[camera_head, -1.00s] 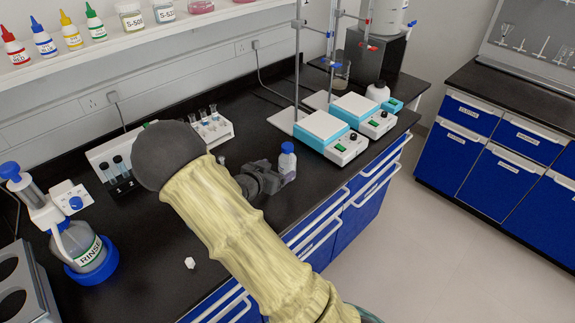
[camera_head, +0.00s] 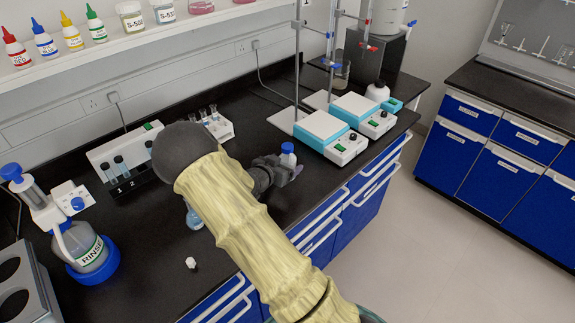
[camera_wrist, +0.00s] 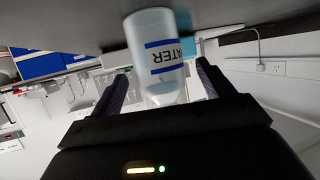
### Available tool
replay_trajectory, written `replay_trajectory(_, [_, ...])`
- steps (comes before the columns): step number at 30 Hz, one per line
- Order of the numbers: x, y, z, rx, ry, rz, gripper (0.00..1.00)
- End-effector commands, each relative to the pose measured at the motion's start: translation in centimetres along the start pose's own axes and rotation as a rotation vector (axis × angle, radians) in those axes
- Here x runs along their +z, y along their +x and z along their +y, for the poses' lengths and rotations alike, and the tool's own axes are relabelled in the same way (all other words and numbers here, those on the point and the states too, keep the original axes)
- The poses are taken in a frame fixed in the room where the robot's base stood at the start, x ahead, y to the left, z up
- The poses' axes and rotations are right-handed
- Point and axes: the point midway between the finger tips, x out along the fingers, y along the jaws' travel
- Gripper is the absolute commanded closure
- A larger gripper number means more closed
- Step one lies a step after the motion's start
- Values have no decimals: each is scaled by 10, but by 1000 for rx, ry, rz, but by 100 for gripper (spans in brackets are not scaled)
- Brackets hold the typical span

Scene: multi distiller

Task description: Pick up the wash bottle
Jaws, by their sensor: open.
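The wash bottle is most likely the small bottle with a blue cap (camera_head: 288,150) on the black bench in the head view. My gripper (camera_head: 283,172) is at it and covers most of its body. In the wrist view, which is upside down, a pale translucent bottle with a blue-banded WATER label (camera_wrist: 165,55) stands between the two dark fingers of my gripper (camera_wrist: 164,75). The fingers are open, with a gap showing on either side of the bottle. My arm hides part of the bench in the head view.
Two hotplate stirrers (camera_head: 322,128) with stands are just right of the bottle. A RINSE dispenser (camera_head: 88,250) stands at left. A small white piece (camera_head: 191,263) and a partly hidden blue flask (camera_head: 193,219) are nearer.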

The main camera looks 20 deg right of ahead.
Motion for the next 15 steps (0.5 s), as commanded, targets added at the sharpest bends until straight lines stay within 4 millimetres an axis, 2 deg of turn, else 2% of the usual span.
replay_trajectory(3, [0,0,0,0,0,0,20])
replay_trajectory(9, [0,0,0,0,0,0,59])
replay_trajectory(15, [-1,0,0,0,1,1,59])
